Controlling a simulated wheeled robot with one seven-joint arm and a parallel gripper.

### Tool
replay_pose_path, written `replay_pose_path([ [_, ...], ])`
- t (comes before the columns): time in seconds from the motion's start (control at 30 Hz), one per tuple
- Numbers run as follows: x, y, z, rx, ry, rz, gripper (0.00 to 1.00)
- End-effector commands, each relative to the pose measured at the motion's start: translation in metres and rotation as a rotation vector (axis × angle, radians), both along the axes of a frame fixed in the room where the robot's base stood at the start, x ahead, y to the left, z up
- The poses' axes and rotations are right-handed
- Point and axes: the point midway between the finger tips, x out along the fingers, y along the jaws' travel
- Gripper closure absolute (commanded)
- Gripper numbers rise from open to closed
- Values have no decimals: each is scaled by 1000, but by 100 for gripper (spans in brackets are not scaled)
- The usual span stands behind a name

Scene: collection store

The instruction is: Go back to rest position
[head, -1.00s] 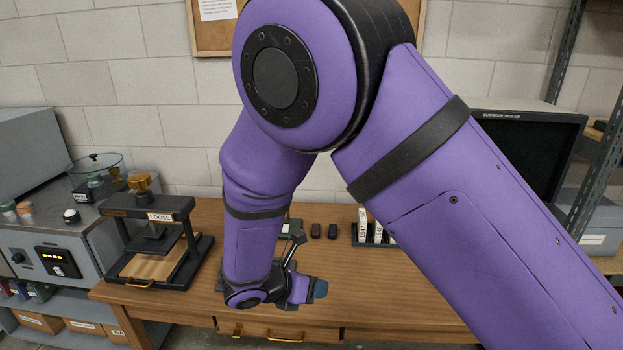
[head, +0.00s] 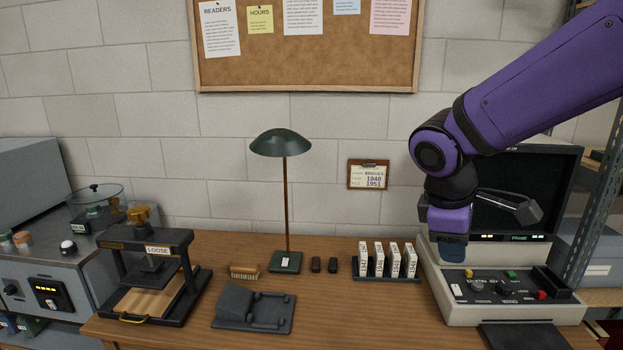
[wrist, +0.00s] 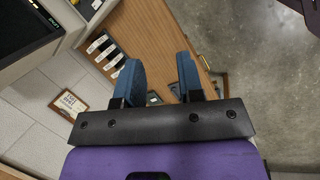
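My gripper (head: 453,254) is in front of the microfilm reader (head: 462,303), above its controls, with blue fingertips pointing down in the head view. In the wrist view my gripper (wrist: 160,75) has its two blue fingers apart with nothing held between them. My purple arm comes in from the upper right of the head view. It hides part of the reader's dark screen.
A press (head: 150,262) marked LOOSE is at left. Bare floor (wrist: 260,90) shows in the wrist view.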

Motion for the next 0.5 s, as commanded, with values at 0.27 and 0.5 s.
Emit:
replay_pose_path([
  [0.27, -53, -44, 42, 218, -166, -358, 65],
  [0.5, -101, -66, 64, 401, -308, -645, 65],
])
